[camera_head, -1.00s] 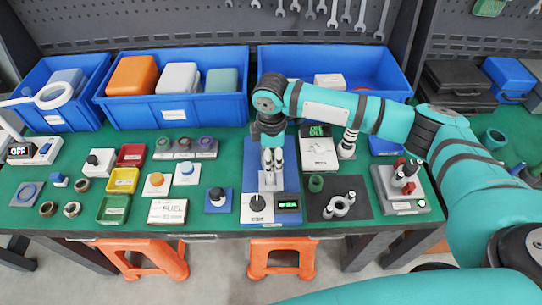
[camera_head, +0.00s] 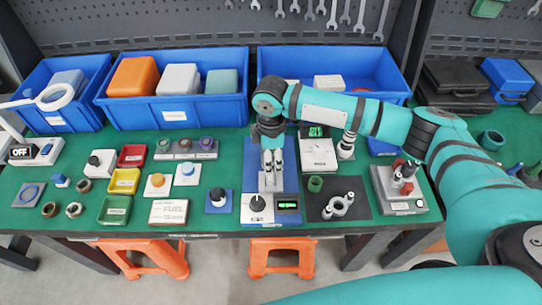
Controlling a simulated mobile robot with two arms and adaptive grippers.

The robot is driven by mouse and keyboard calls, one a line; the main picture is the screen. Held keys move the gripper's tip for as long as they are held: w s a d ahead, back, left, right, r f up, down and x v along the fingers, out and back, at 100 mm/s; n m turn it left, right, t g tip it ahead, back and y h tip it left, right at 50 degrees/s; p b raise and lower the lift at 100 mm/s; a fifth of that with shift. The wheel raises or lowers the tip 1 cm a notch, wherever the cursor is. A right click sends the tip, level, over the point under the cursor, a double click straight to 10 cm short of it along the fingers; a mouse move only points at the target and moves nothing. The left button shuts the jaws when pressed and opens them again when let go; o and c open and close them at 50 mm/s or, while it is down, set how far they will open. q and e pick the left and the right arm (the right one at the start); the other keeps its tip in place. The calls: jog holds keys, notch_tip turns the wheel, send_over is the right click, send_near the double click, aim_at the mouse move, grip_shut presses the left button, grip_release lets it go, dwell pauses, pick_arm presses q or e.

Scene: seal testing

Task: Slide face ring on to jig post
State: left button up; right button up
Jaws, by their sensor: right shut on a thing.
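My right gripper (camera_head: 272,168) points down over the blue jig plate (camera_head: 250,160) in the middle of the bench. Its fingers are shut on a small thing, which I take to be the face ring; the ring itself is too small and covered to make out. A light grey block (camera_head: 269,184) stands on the plate directly under the fingertips. The jig post is hidden by the fingers, so I cannot tell whether the ring is around it or above it. My left gripper is not in view.
On the plate's front are a black knob (camera_head: 257,204) and a green-lit display (camera_head: 287,205). A black mat (camera_head: 359,208) with a grey part lies to the right. A knob on a blue base (camera_head: 219,198) stands left. Blue bins (camera_head: 175,112) line the back.

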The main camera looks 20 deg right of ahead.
jog(key=shift+f, duration=0.75)
dwell(1.1)
jog(key=o, duration=1.3)
jog(key=shift+c, duration=0.2)
jog(key=shift+r, duration=0.1)
notch_tip(320, 180, up, 7)
jog(key=p, duration=0.8)
